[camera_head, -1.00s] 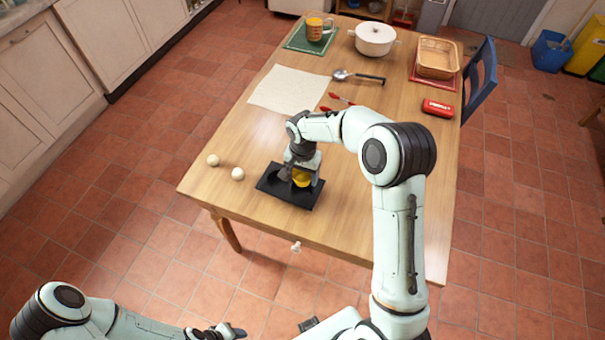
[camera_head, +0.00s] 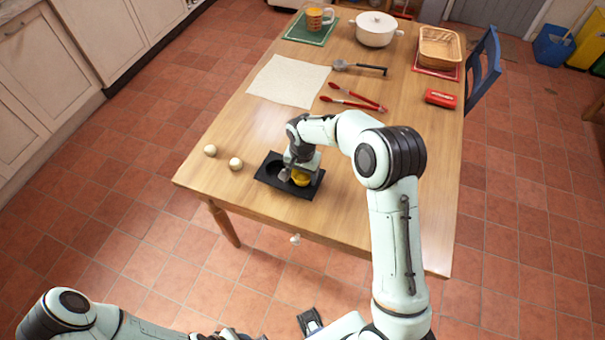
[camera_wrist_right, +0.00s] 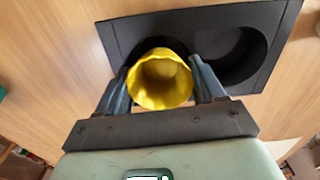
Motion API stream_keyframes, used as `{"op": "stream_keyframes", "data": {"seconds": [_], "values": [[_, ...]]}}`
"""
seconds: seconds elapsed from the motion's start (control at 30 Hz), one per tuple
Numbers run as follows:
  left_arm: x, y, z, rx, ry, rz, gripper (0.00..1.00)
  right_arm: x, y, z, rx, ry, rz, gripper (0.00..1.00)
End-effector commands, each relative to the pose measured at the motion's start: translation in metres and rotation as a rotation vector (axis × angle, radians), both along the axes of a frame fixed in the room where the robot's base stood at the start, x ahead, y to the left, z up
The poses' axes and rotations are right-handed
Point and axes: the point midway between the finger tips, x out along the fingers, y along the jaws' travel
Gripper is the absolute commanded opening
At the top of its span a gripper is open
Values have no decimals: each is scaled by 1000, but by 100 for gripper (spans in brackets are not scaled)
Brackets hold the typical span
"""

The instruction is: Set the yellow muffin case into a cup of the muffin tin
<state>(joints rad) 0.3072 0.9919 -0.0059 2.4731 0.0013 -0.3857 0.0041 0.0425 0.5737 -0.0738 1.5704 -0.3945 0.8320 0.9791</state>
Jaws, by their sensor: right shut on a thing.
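The black muffin tin (camera_head: 268,181) lies near the front edge of the wooden table; the right wrist view shows it too (camera_wrist_right: 122,28). The yellow muffin case (camera_head: 301,181) is at the tin's right-hand cup in the head view. My right gripper (camera_head: 293,176) points down there, shut on the case (camera_wrist_right: 161,82), with one finger on each side. The case covers part of that cup; I cannot tell how far its base is inside. The other cup (camera_wrist_right: 228,55) is empty. My left gripper (camera_head: 232,335) is low at the bottom edge, away from the table, its fingers unclear.
Two pale balls (camera_head: 236,164) sit left of the tin. Behind it lie a pale sheet (camera_head: 289,82), red tongs (camera_head: 352,98), a ladle (camera_head: 358,68) and a red box (camera_head: 440,98). A white pot (camera_head: 375,30) and basket (camera_head: 438,47) stand further back.

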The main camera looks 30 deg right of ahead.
Motion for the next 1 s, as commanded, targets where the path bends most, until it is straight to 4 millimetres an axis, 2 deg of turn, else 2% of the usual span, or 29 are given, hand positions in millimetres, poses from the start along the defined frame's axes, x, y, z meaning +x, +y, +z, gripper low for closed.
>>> {"op": "stream_keyframes", "data": {"seconds": [0.03, 0.27, 0.3, 0.37, 0.4, 0.77, 0.87, 1.0], "values": [[-1, 0, -2, 0, 1, 0, 43, -4, 1, -11, 3, 14, 1, 35], [-1, 0, -2, 0, 1, 0, 43, -6, 1, -13, 3, 18, 0, 35], [-1, 0, -2, 0, 1, 0, 43, -6, 1, -13, 3, 18, 0, 78], [-1, 0, -2, 0, 1, 0, 43, -6, 0, -14, 2, 19, -1, 94], [-1, 0, -2, 0, 1, 0, 43, -6, 0, -14, 2, 19, -1, 98], [-1, 0, -2, 0, 1, 0, 43, -7, -3, -14, -3, 24, -3, 98], [-1, 0, -2, 0, 1, 0, 43, -7, -3, -7, -4, 23, -3, 98], [-1, 0, -1, 0, 1, 0, 43, -6, -1, 18, -3, 13, -1, 98]]}}
